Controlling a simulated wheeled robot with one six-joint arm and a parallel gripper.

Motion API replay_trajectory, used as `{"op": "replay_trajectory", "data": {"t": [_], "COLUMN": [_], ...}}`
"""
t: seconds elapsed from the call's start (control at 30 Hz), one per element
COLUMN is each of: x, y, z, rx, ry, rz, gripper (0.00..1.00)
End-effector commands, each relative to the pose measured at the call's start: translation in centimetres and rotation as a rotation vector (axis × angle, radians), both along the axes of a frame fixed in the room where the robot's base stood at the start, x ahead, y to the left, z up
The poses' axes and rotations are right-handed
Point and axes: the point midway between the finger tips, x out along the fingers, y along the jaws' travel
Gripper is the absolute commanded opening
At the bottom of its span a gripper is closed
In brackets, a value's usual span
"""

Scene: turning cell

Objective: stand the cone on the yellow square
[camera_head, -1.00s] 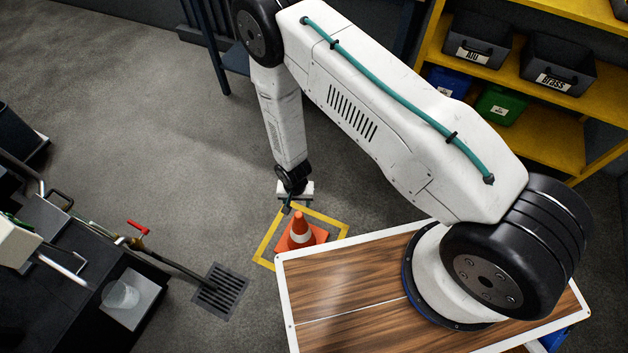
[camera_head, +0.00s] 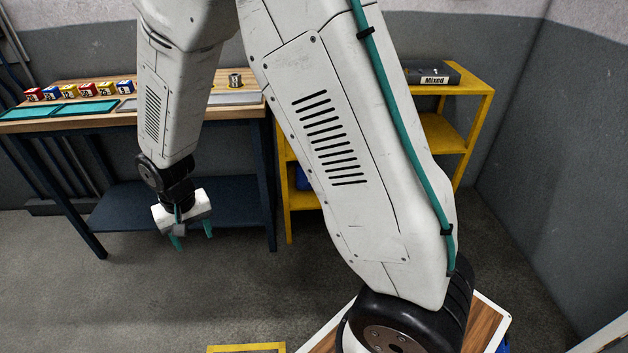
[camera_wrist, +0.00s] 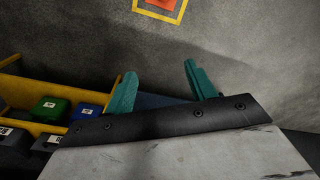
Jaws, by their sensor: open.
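The yellow square (camera_head: 246,349) shows only as a strip at the bottom edge of the head view. In the wrist view, its outline (camera_wrist: 158,16) lies on the floor at the top edge. Part of the orange cone (camera_wrist: 163,4) shows inside that outline, cut off by the frame; its posture cannot be told there. The cone is out of the head view. My gripper (camera_head: 192,240) is open and empty, with its teal fingers apart and pointing down, clear of the cone. The fingers also show apart in the wrist view (camera_wrist: 160,75).
A workbench (camera_head: 190,119) with numbered blocks and teal trays stands behind my gripper. A yellow shelf (camera_head: 465,93) stands right of it. Green (camera_wrist: 50,109) and blue (camera_wrist: 88,111) bins show in the wrist view. The floor below my gripper is clear.

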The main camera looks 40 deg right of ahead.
Motion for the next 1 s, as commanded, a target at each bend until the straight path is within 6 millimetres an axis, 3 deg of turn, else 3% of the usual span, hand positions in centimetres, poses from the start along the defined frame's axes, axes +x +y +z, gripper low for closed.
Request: {"op": "replay_trajectory", "data": {"t": [0.03,0.2,0.37,0.5,0.63,0.8,1.0], "x": [-0.6,-4.2,-8.9,-13.8,-18.6,-23.8,-26.6], "y": [-1.1,-4.5,-7.4,-9.7,-11.3,-12.6,-13.4], "z": [2.9,10.5,16.3,20.2,22.7,24.3,24.7], "rx": [0.003,0.0,-0.005,-0.01,-0.016,-0.023,-0.028], "ry": [-0.015,-0.027,-0.041,-0.051,-0.061,-0.069,-0.069], "rz": [0.003,0.033,0.059,0.083,0.105,0.128,0.142], "gripper": [0.55,0.55,0.55,0.55,0.55,0.55,0.55]}}
